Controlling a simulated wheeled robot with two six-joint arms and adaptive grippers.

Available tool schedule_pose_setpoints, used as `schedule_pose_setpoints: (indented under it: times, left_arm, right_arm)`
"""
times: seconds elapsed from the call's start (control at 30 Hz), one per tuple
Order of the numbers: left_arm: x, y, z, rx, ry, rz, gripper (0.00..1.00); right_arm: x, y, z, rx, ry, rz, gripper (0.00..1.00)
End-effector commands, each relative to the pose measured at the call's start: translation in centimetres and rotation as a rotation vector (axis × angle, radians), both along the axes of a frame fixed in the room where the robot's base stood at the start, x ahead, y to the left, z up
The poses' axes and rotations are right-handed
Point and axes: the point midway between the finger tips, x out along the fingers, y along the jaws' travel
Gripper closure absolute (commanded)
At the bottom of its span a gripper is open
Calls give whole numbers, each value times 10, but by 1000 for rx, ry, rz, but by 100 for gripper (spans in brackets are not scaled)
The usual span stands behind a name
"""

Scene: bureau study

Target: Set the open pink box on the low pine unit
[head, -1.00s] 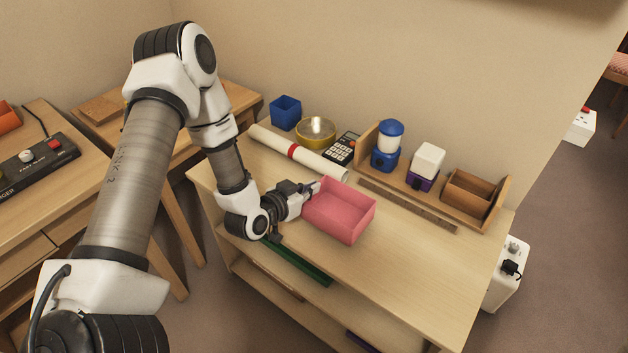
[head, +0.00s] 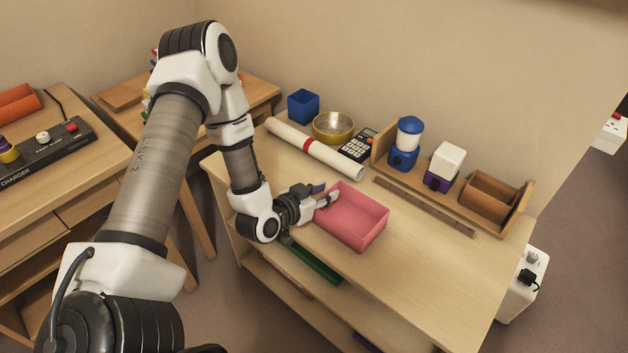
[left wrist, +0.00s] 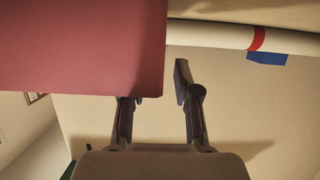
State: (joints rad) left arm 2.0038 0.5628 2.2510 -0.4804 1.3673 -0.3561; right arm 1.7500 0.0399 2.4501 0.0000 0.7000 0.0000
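The open pink box (head: 362,232) stands upright and empty on the top of the low pine unit (head: 440,270), near its front edge. It appears to rest on the top, though its underside is hidden. My left gripper (head: 328,195) is at the box's left wall with its fingers spread. In the left wrist view the pink box (left wrist: 80,50) fills the upper left and hides the tip of one finger. The other finger stands clear of the box, with a gap between the fingers of my left gripper (left wrist: 153,88). My right gripper is not in view.
Behind the box lie a white roll with a red band (head: 312,148), a calculator (head: 357,145) and a flat brown strip (head: 425,207). The top's right front is clear.

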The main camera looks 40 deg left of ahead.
Motion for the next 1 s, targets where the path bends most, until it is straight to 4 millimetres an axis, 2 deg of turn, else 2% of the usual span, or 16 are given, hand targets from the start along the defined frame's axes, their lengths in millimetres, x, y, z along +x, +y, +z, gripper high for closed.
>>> schedule_pose_setpoints:
  times: [0.17,0.4,0.6,0.67,0.77,0.87,0.9,1.0]
  left_arm:
    - [-33,4,14,-8,4,7,69]
    - [-89,10,36,-7,3,8,69]
    - [-111,9,39,-5,15,-4,69]
    - [-113,1,30,-10,61,-29,69]
    - [-124,-25,-6,-35,253,-94,69]
    - [-156,-56,-56,-52,559,-129,69]
    - [-175,-66,-74,-52,689,-121,69]
    - [-221,-80,-107,-23,968,-50,69]
  right_arm:
    - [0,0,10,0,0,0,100]
    - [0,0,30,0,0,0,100]
    - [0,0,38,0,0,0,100]
    - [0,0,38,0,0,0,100]
    - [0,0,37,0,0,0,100]
    - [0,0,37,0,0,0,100]
    - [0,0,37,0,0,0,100]
    - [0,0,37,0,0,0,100]
